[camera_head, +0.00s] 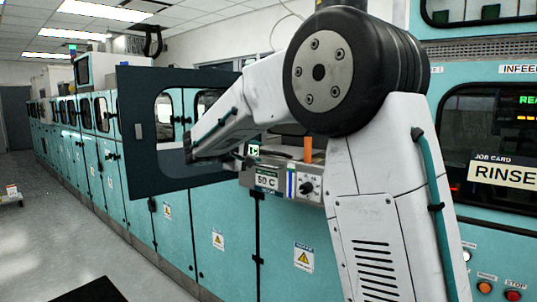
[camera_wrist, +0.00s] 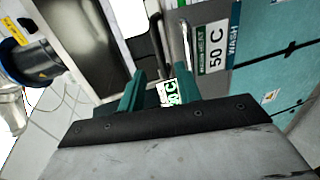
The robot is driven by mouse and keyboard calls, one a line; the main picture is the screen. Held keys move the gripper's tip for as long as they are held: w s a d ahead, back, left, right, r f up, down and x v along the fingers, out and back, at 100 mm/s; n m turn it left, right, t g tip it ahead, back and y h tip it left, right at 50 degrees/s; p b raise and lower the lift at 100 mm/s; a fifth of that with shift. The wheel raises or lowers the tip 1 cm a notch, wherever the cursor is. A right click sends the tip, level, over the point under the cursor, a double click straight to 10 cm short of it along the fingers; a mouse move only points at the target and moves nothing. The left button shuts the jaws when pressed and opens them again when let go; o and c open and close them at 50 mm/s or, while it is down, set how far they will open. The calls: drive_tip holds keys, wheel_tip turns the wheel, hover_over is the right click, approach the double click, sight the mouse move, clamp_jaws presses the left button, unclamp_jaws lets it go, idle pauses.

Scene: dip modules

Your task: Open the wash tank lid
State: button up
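The wash station's front panel (camera_head: 281,196) carries a "50 C" label and a knob. In the wrist view, a label reading "WASH 50 C" (camera_wrist: 215,48) is on this grey panel, right of my gripper. My gripper (camera_wrist: 160,78) has two green fingers with a gap between them and nothing clearly held. A dark bar-shaped handle (camera_wrist: 158,38) lies just beyond the fingertips; I cannot tell whether they touch it. A small green-and-white sign (camera_wrist: 169,92) shows between the fingers. In the head view, my arm hides most of the tank top, and I cannot make out the lid's position.
A dark framed door with a window (camera_head: 138,130) stands swung out over the aisle, close to my forearm. Teal cabinets (camera_head: 222,222) run away to the left. An orange upright piece (camera_head: 308,148) stands behind the front panel. The grey floor (camera_head: 50,245) at left is mostly clear.

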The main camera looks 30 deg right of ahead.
sight(270, 153)
drive_tip(key=x, duration=0.7)
drive_tip(key=shift+s, duration=0.1)
clamp_jaws()
